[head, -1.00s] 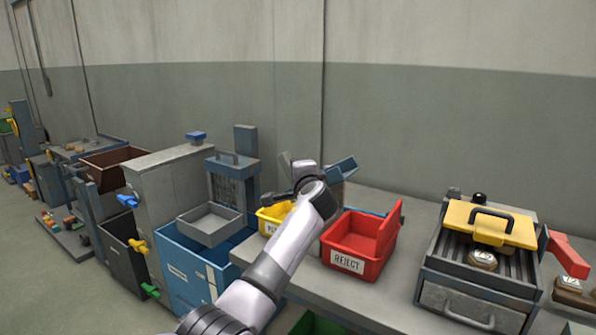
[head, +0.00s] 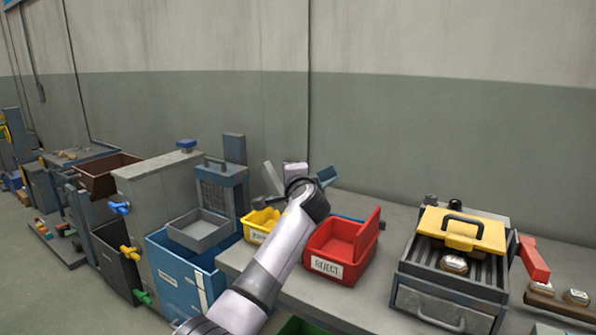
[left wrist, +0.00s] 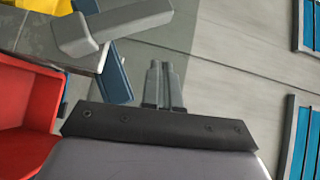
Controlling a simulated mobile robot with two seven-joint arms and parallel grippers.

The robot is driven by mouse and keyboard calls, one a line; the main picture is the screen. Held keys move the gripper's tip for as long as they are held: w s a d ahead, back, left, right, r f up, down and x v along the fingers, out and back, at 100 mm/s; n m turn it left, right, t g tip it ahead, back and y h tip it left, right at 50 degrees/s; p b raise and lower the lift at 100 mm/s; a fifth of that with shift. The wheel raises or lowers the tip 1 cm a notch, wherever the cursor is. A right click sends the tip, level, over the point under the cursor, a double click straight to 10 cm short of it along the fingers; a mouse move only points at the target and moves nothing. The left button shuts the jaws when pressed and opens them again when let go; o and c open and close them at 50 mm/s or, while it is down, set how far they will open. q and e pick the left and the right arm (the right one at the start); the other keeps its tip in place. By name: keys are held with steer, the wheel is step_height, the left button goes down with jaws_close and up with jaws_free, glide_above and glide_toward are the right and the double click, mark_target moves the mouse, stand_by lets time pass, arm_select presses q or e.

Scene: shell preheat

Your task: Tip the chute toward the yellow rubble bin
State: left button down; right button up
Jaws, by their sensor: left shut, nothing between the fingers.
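The yellow rubble bin (head: 257,235) stands on the bench just left of my left arm, partly hidden by it. A corner of yellow also shows at top left in the left wrist view (left wrist: 38,4). Behind my wrist is what looks like the chute, with a blue end (head: 327,175) sticking out right and a grey bar (head: 272,178) leaning up left. In the left wrist view the grey bar (left wrist: 115,25) and a blue panel (left wrist: 115,82) lie left of my left gripper (left wrist: 163,68). Its fingers are together, empty and apart from the bar. My right gripper is out of view.
A red REJECT bin (head: 328,267) stands right of my arm. Farther right is a grey drawer unit (head: 445,306) with a yellow handled lid (head: 478,232). A blue bin (head: 180,280) and grey machinery stand left. Bare bench top lies between the red bin and drawer unit.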

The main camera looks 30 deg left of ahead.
arm_select(q)
steer(key=s+d+r, duration=0.3)
steer(key=s+d, duration=0.1)
steer(key=s, duration=0.2)
steer(key=shift+s+b, duration=0.3)
steer(key=shift+d+r, duration=0.1)
stand_by(0.3)
steer(key=s+d+f+h, duration=0.2)
steer(key=s+f+h, duration=0.1)
steer(key=f, duration=0.6)
steer(key=s+d+f+h, duration=0.2)
steer(key=s+f, duration=0.1)
steer(key=f, duration=0.6)
steer(key=s+d+f+h, duration=0.2)
steer(key=s+f+h, duration=0.1)
steer(key=f, duration=0.6)
steer(key=s+d+f+n+g+h, duration=0.1)
steer(key=s+d+f+n, duration=0.1)
steer(key=s+f, duration=0.3)
steer(key=s+d+f+n+g+h, duration=0.1)
steer(key=s+f, duration=0.4)
steer(key=s, duration=0.7)
steer(key=s+d+f+n+h, duration=0.3)
steer(key=s+f, duration=0.2)
steer(key=s, duration=0.3)
steer(key=shift+s+n+g, duration=0.25)
steer(key=shift+n+g, duration=0.15)
steer(key=shift+d+f, duration=0.1)
